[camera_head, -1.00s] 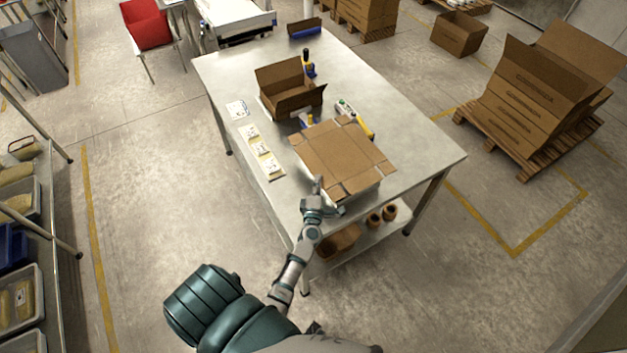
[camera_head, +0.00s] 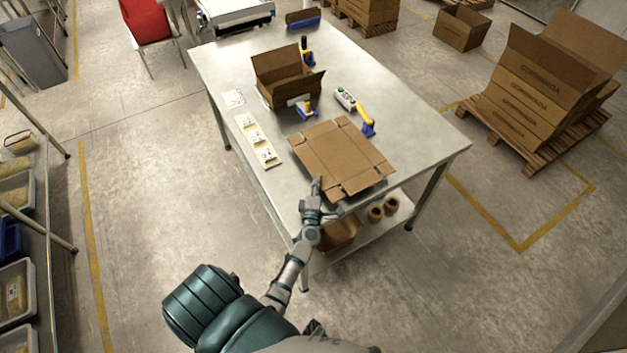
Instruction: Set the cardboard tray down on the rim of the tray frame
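The cardboard tray (camera_head: 341,156) is a flat brown sheet with narrow flaps around its edges. It lies roughly level over the near right part of the steel table. My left gripper (camera_head: 317,186) is at its near left edge, its narrow fingers appearing closed on that edge. The tray frame cannot be made out; the tray covers the area beneath it. I cannot tell whether the tray touches anything below. My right gripper is not in view.
On the steel table (camera_head: 225,62) are an open cardboard box (camera_head: 287,80), a yellow-and-blue tape dispenser (camera_head: 366,121), a pale device with a green button (camera_head: 345,98), and label cards (camera_head: 256,138). The table's left front strip is clear. Rolls (camera_head: 377,213) sit on the lower shelf.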

